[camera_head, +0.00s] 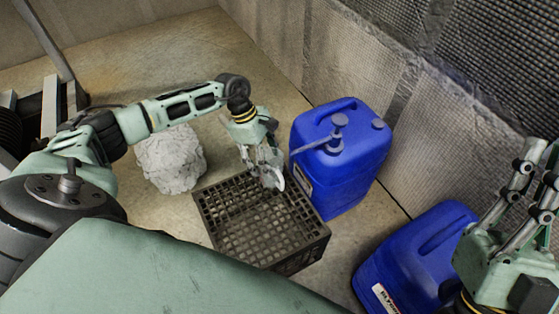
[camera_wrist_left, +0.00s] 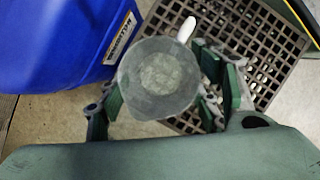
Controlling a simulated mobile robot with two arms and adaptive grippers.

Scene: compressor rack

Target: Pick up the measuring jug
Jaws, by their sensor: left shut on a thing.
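The measuring jug (camera_wrist_left: 158,75) is a grey, see-through round vessel with a white handle, seen end-on in the left wrist view. My left gripper (camera_wrist_left: 160,100) has its fingers on either side of the jug and is shut on it. In the head view, my left gripper (camera_head: 262,158) points down over the back right side of a dark crate, beside a blue canister. The jug (camera_head: 272,178) shows there only as a small pale shape, partly hidden by the fingers. My right gripper (camera_head: 530,180) is at the right edge, partly cut off; its finger opening is unclear.
The dark grid crate (camera_head: 318,246) stands on the floor and looks empty. An upright blue canister (camera_head: 345,165) with a pump stands close on its right. Another blue canister (camera_head: 405,262) is nearer the front. A pale rock (camera_head: 170,160) lies left of the crate. Mesh walls rise behind.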

